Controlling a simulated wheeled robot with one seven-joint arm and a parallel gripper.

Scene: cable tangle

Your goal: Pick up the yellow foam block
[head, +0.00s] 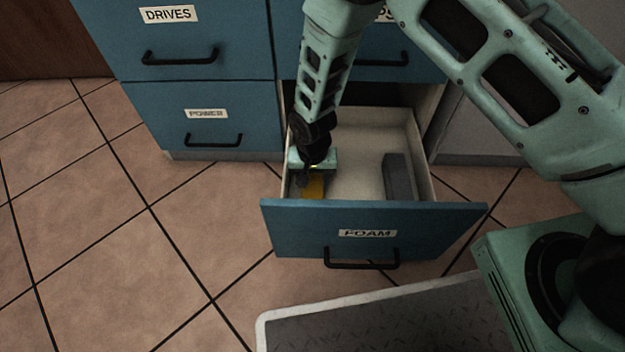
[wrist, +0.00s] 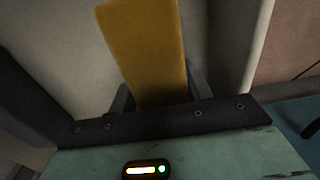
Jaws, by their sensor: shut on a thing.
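The yellow foam block (head: 314,185) is in the left part of the open drawer labelled FOAM (head: 367,233). My gripper (head: 309,178) reaches down into the drawer over the block and hides part of it. In the wrist view the yellow block (wrist: 146,48) stretches away from between my two fingers, and my gripper (wrist: 163,98) is shut on its near end. I cannot tell whether the block touches the drawer floor.
A dark grey block (head: 399,177) lies in the right part of the drawer. The drawer walls stand close around my gripper, with the left wall nearest. Closed blue drawers labelled DRIVES (head: 168,35) and POWER (head: 206,128) are at the left. A grey mat (head: 390,325) lies in front.

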